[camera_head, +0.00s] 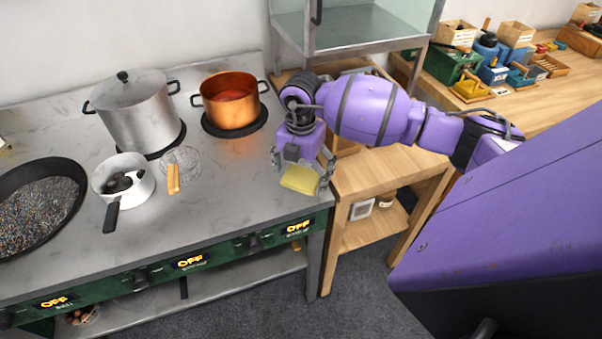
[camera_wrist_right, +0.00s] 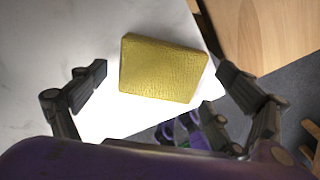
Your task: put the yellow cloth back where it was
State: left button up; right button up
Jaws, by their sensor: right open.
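The yellow cloth (camera_head: 301,179) is a small folded block lying on the steel stove top near its front right corner. In the right wrist view the cloth (camera_wrist_right: 163,69) lies flat, slightly rotated, beyond the fingertips. My right gripper (camera_head: 303,178) points down over the cloth. In the right wrist view its open fingers (camera_wrist_right: 160,85) stand to the left and right of the cloth, with a gap on both sides. Nothing is held. My left gripper is not in view.
A copper pot (camera_head: 231,103), a steel pot (camera_head: 133,108), a white saucepan (camera_head: 122,178), a wire strainer (camera_head: 180,166) and a dark pan (camera_head: 38,205) stand on the stove (camera_head: 185,239). A wooden table (camera_head: 378,172) adjoins at right. The steel around the cloth is clear.

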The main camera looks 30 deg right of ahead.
aim_at(301, 177)
jog(key=shift+r, duration=0.1)
jog(key=shift+w+r, duration=0.1)
jog(key=shift+r, duration=0.3)
notch_tip(301, 177, up, 11)
jog(key=shift+r, duration=0.2)
dwell(0.3)
